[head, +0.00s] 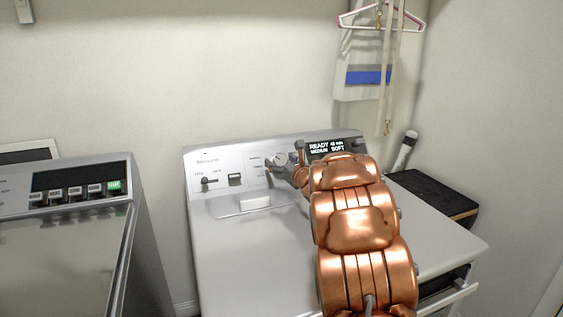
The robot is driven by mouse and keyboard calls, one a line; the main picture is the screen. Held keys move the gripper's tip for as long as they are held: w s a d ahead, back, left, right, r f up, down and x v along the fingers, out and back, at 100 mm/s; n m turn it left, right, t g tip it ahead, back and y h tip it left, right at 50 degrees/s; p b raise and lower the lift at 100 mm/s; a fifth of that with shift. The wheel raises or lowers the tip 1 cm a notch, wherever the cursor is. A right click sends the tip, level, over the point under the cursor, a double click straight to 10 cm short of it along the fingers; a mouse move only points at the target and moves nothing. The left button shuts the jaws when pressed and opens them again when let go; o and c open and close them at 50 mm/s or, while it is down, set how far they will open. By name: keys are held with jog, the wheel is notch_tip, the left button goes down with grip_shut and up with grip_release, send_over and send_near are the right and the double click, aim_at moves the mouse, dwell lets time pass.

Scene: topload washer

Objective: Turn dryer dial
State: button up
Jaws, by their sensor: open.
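The white dryer (225,240) stands in the middle of the head view, with a raised control panel along its back edge. A round, light-coloured dial (280,158) sits near the middle of that panel, left of the lit display. My gripper (285,161) is at the panel, right at the dial. It is open, with one finger left of the dial and the other to its right. I cannot tell whether the fingers touch the dial.
The display (326,147) reads READY, MEDIUM, SOFT. A small lever (208,181) and a switch (235,179) are on the panel's left. Another machine (62,245) with several buttons stands at left. A dark box (432,193) is at right. Hangers (382,20) hang above.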

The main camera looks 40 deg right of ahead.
jog(key=shift+c, duration=0.4)
jog(key=c, duration=1)
jog(key=shift+d, duration=0.1)
jog(key=shift+c, duration=0.4)
jog(key=shift+f, duration=0.1)
jog(key=b, duration=0.2)
jog(key=shift+f+m+h+b, duration=0.2)
jog(key=shift+m+h+b, duration=0.1)
jog(key=shift+b, duration=0.1)
